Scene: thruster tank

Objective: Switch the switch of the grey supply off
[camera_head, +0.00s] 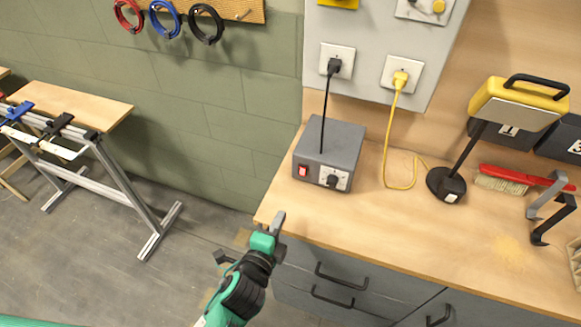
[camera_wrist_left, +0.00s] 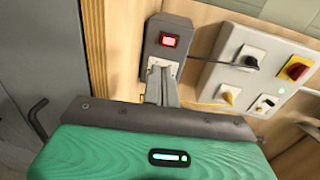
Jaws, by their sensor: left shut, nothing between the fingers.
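The grey supply (camera_head: 335,142) is a box on the wooden bench near its left end. Its front carries a bright red rocker switch (camera_head: 303,170) on the left and a black knob (camera_head: 333,180) on a white plate on the right. My left gripper (camera_head: 279,219) is shut and empty, in front of the bench edge, below and apart from the switch. In the left wrist view the supply (camera_wrist_left: 152,48) and its red switch (camera_wrist_left: 169,40) show beyond the closed fingertips (camera_wrist_left: 160,72). The fingers partly cover the white plate there. My right gripper is not seen.
A black cord runs from the supply's top to a wall socket (camera_head: 337,60). A yellow cable (camera_head: 388,150) hangs to its right. A yellow lamp (camera_head: 505,103) and a red brush (camera_head: 515,178) are farther right. Bench top between the supply and brush is mostly clear.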

